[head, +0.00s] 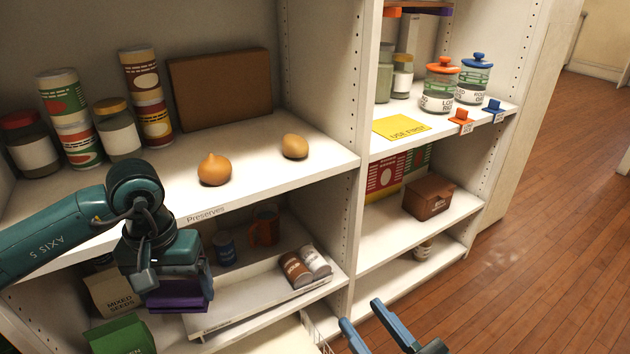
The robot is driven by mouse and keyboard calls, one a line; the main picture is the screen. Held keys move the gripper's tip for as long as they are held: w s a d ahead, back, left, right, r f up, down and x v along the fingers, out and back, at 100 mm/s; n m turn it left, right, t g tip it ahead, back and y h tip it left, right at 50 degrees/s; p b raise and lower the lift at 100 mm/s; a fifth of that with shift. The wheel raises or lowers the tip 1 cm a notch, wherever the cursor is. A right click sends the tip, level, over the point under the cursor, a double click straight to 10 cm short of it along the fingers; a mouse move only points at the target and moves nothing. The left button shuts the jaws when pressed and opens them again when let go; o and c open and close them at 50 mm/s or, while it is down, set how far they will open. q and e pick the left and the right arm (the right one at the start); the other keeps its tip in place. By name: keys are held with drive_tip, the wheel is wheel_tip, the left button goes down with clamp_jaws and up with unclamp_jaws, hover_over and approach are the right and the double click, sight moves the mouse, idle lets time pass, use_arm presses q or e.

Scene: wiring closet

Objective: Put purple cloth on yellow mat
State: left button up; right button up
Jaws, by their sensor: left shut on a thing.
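The purple cloth (182,298) is a folded, flat stack at the lower left. My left gripper (175,284) points down and is shut on it, in front of the lower left shelves; the gripper hides part of the cloth. The yellow mat (402,127) reads "USE FIRST" and lies flat on the right bay's upper shelf. Its visible surface is bare. The cloth is well to the left of the mat and lower in the picture. My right gripper (364,316) is at the bottom centre, with its two blue fingers apart and nothing between them.
An upright divider (335,215) separates the bays. Jars with orange (440,85) and blue (475,78) lids stand right of the mat. A white tray (232,318) holds cans below.

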use_arm(q)
drive_tip(key=s+r+p, duration=0.4)
drive_tip(key=r+p, duration=0.5)
drive_tip(key=p, duration=0.7)
drive_tip(key=s+r+p, duration=0.4)
drive_tip(key=r+p, duration=0.5)
drive_tip(key=p, duration=0.7)
drive_tip(key=shift+r+p, duration=0.3)
drive_tip(key=shift+r, duration=0.1)
use_arm(e)
drive_tip(key=s+d+r+m+g+h, duration=0.2)
drive_tip(key=d+r+g+h, duration=0.3)
drive_tip(key=r, duration=0.5)
drive_tip(key=shift+s+m+g, duration=0.3)
drive_tip(key=shift+m+g, duration=0.3)
drive_tip(key=shift+g, duration=0.3)
use_arm(q)
drive_tip(key=shift+d, duration=0.1)
use_arm(e)
drive_tip(key=shift+w+d+r, duration=0.1)
drive_tip(key=shift+d, duration=0.1)
